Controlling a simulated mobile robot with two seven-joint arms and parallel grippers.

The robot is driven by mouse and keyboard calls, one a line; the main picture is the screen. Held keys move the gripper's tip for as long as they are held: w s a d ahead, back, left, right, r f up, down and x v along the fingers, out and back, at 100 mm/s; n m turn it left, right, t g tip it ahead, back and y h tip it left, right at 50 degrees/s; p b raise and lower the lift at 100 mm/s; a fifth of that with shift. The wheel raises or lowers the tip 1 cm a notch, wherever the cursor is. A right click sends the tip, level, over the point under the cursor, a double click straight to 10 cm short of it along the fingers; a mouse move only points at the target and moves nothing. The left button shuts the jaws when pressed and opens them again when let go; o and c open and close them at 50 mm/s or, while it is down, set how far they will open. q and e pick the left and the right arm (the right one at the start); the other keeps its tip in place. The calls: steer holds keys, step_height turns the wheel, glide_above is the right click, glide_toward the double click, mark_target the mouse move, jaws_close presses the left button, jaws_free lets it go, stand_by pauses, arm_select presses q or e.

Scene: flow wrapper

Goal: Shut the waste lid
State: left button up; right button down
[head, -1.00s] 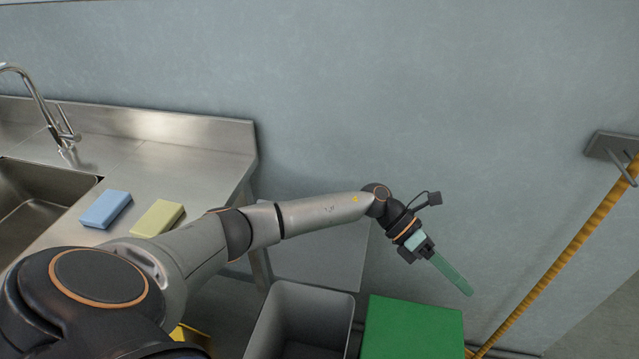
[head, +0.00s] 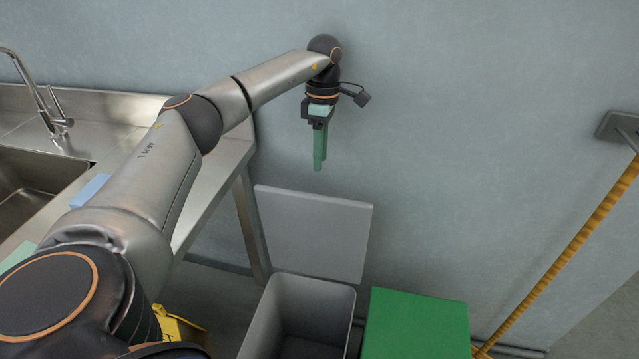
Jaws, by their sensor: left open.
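The grey waste bin (head: 340,310) stands on the floor at the bottom middle, its top open. Its flat grey lid (head: 315,232) is tilted up at the back of the bin, near the wall. My left gripper (head: 318,166) has green fingers pointing down and is open and empty. In the picture it is just above the lid's top edge, apart from it. How far it is from the lid in depth, I cannot tell. The bin's lower part is out of view. My right gripper is not in view.
A green box or lidded bin (head: 415,325) stands right of the waste bin. A steel sink counter (head: 215,160) is at left, with a blue block (head: 90,190) partly behind my arm. A yellow object (head: 180,328) is low at left. A yellow-brown pole (head: 560,260) leans at right.

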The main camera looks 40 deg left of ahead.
arm_select(q)
steer(key=f, duration=0.6)
steer(key=s+f, duration=0.1)
steer(key=f, duration=0.2)
steer(key=shift+d+b, duration=0.3)
steer(key=shift+d, duration=0.05)
jaws_close()
stand_by(0.9)
